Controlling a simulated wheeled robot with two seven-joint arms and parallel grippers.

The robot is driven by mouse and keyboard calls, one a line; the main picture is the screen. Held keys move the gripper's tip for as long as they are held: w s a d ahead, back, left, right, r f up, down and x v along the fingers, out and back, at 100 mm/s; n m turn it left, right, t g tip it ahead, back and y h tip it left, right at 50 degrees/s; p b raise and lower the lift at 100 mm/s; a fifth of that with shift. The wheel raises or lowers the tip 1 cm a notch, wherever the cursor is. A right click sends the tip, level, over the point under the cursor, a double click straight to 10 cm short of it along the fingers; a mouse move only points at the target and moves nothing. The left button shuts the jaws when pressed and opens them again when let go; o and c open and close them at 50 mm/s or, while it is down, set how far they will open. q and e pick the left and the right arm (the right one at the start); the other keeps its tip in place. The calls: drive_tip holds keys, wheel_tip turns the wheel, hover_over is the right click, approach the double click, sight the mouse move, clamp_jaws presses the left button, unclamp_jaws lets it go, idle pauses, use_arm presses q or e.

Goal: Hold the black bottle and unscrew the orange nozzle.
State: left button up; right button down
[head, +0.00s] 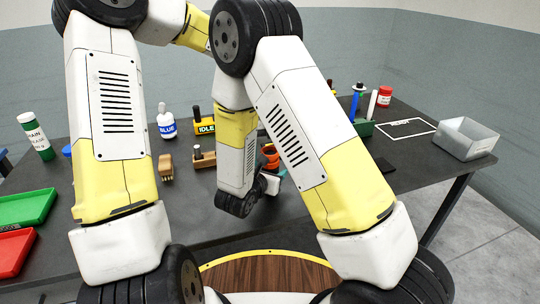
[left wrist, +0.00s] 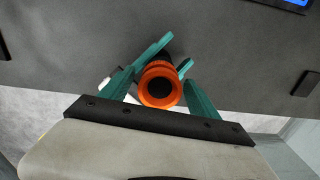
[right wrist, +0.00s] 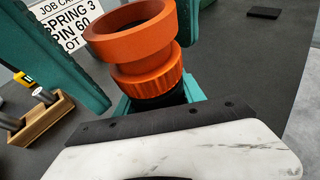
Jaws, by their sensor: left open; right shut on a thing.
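The orange nozzle (right wrist: 140,50) is a wide ring above a ribbed collar. It sits on the black bottle (right wrist: 173,98), most of which is hidden. The nozzle also shows in the head view (head: 270,154) and, with its dark opening facing the camera, in the left wrist view (left wrist: 158,88). My right gripper (right wrist: 160,103) is shut on the bottle just below the collar. My left gripper (left wrist: 160,76) is open, its teal fingers standing on either side of the nozzle. In the head view my arm links hide much of the hands.
A dark table holds a blue-labelled bottle (head: 167,125), a brush (head: 166,168), a wooden block (head: 204,159), a green holder (head: 363,127) with upright tools, a red jar (head: 384,97) and a grey bin (head: 466,138). Green (head: 25,207) and red (head: 12,252) trays lie at left.

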use_arm(q)
wheel_tip(320, 180, up, 4)
drive_tip(key=shift+r, duration=0.15)
drive_tip(key=shift+c, duration=0.2)
drive_tip(key=shift+d+r+m, duration=0.1)
drive_tip(key=shift+r+m, duration=0.55)
drive_tip(key=shift+m, duration=0.05)
drive_tip(key=shift+c, duration=0.3)
wheel_tip(320, 180, up, 2)
drive_tip(key=shift+m, duration=0.9)
drive_tip(key=shift+f, duration=3.8)
drive_tip(key=shift+c, duration=0.5)
clamp_jaws()
drive_tip(key=n, duration=0.3)
drive_tip(key=shift+o, duration=0.9)
unclamp_jaws()
